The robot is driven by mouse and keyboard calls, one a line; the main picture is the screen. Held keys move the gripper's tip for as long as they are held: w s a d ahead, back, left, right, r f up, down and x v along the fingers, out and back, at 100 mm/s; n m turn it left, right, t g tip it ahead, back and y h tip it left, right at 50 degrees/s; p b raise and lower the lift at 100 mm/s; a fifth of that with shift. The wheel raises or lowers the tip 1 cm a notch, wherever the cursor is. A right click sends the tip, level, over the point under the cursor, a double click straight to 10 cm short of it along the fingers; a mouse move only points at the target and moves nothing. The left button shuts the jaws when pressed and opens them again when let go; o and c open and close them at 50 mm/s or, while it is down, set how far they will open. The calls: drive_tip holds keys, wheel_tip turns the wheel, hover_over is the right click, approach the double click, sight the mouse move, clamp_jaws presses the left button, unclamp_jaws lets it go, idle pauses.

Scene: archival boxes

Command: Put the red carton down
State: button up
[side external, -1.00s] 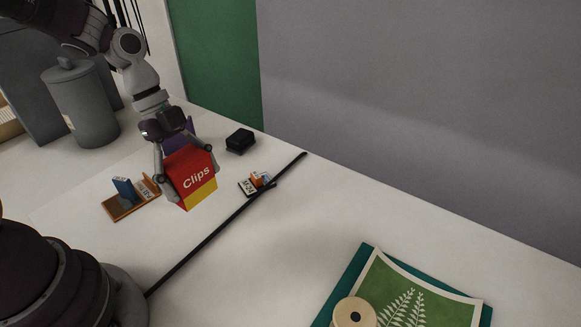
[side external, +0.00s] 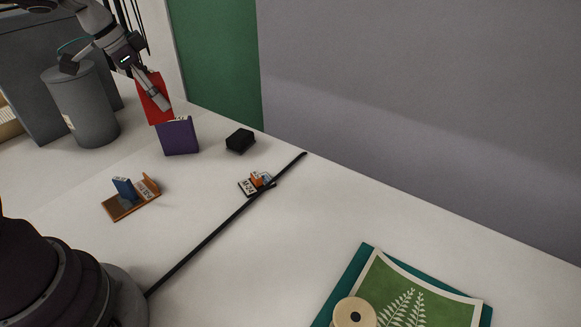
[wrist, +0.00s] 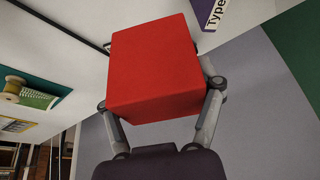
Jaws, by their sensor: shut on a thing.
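The red carton (side external: 149,99) is held up and tilted in the side view, above and behind the purple box. In the wrist view the carton (wrist: 155,65) fills the upper middle, between the two fingers. My gripper (side external: 160,95) is shut on the carton, with one finger showing across it in the side view. The gripper (wrist: 162,105) also shows in the wrist view, a finger on each side of the carton. The carton's far side and underside are partly hidden.
A purple box (side external: 178,137) stands just below the carton. A black block (side external: 240,140), a small card with orange pieces (side external: 257,183), a wooden holder with a blue item (side external: 130,198) and a grey canister (side external: 85,105) stand around.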

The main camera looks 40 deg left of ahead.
drive_tip(key=s+a+n+g+y, duration=0.1)
drive_tip(key=a+n+y, duration=0.2)
drive_tip(key=a+n, duration=0.5)
drive_tip(key=s+a+n+y, duration=0.2)
drive_tip(key=a+n, duration=0.4)
drive_tip(key=a, duration=0.4)
drive_tip(key=f, duration=1.4)
drive_tip(key=shift+w+d+f, duration=0.2)
drive_tip(key=shift+d+f, duration=0.1)
drive_tip(key=shift+f, duration=0.05)
drive_tip(key=shift+f, duration=0.1)
drive_tip(key=o, duration=1.2)
